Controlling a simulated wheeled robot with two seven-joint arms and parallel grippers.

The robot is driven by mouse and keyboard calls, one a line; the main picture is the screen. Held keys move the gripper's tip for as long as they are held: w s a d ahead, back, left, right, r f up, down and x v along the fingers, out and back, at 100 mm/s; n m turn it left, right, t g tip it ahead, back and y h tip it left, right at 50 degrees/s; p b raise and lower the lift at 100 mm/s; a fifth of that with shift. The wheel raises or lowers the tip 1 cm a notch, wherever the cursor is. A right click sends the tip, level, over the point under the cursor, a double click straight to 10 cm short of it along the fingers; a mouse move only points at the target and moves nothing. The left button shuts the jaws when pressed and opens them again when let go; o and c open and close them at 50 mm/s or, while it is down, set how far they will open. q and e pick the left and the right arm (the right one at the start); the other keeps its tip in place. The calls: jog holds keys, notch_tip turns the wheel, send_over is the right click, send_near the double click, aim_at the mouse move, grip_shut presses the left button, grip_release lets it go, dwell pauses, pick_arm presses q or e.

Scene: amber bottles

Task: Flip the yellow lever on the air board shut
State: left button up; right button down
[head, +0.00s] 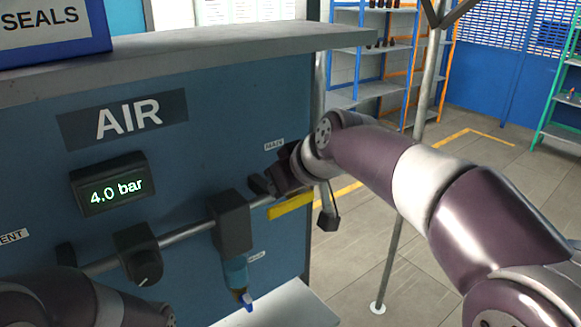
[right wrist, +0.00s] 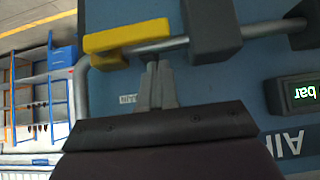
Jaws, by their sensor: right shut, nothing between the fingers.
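The air board (head: 190,120) is a blue upright panel with an AIR label, seen in the head view. Its yellow lever (head: 291,207) lies roughly along the grey pipe at the board's right side. It also shows in the right wrist view (right wrist: 125,36), near the pipe's bend. My right gripper (head: 268,184) is beside the pipe, close to the lever. In the right wrist view its fingertips (right wrist: 153,66) are together and empty, just beside the pipe and lever; contact cannot be told. My left arm shows at the lower left; its gripper is out of view.
A pressure display (head: 113,184) reads 4.0 bar. A black knob (head: 140,255) and a filter housing (head: 230,222) with a blue-tipped bowl sit on the pipe left of the lever. A grey shelf (head: 200,55) overhangs the board. Open floor lies to the right.

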aim_at(289, 202)
notch_tip(289, 202, down, 3)
jog(key=shift+s+d+r, duration=0.1)
jog(key=shift+r, duration=0.05)
dwell(0.4)
